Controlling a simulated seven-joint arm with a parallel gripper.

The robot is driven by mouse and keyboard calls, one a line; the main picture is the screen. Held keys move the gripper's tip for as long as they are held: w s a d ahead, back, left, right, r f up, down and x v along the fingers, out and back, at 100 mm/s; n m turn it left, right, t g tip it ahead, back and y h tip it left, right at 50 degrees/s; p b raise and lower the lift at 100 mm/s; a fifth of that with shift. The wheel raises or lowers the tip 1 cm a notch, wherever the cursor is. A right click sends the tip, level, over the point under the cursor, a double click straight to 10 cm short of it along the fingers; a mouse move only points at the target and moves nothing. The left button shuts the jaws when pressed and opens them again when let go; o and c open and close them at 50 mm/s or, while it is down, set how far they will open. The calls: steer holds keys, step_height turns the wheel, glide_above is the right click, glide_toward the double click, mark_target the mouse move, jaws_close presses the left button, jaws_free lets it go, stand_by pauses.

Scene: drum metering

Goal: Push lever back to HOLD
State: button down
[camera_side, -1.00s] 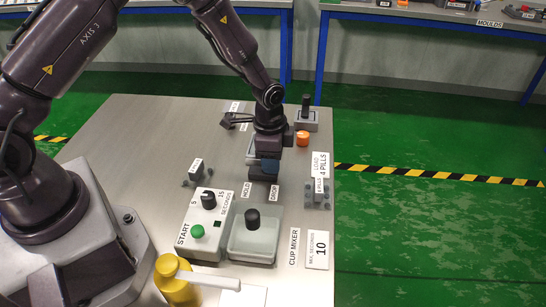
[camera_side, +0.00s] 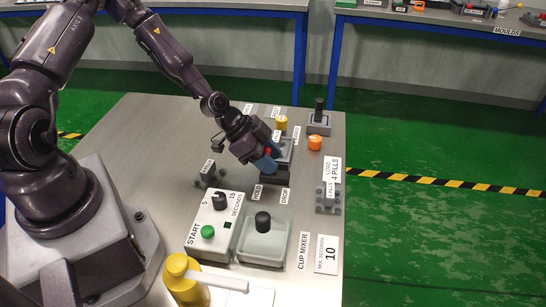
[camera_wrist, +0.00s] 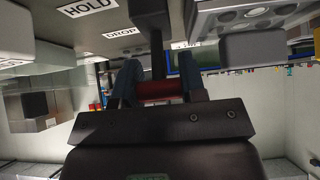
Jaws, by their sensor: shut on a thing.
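The lever has a dark stem and a red grip (camera_wrist: 160,92) in the wrist view. My gripper (camera_wrist: 160,88) is shut on the red grip, with one blue finger on each side. In the side view my gripper (camera_side: 268,160) reaches down from the left at a slant over the dark lever base (camera_side: 272,187), and a little red shows between its fingers. The HOLD label (camera_side: 257,194) and the DROP label (camera_side: 285,196) lie in front of the base. In the wrist view the stem shows beside the DROP label (camera_wrist: 120,32). The lever's exact setting is hard to tell.
The cup mixer (camera_side: 262,240) and the timer panel (camera_side: 212,228) stand in front. An orange cap (camera_side: 315,143), a grey unit with a black stick (camera_side: 319,120) and a pill rack (camera_side: 328,198) stand at the right. A yellow bottle (camera_side: 185,285) is nearest. The left of the table is clear.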

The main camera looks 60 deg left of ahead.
steer(key=shift+s+a+f+t+h, duration=0.1)
steer(key=shift+s+a+t+h, duration=0.05)
steer(key=shift+t+h, duration=0.15)
stand_by(0.4)
steer(key=c, duration=0.7)
jaws_free()
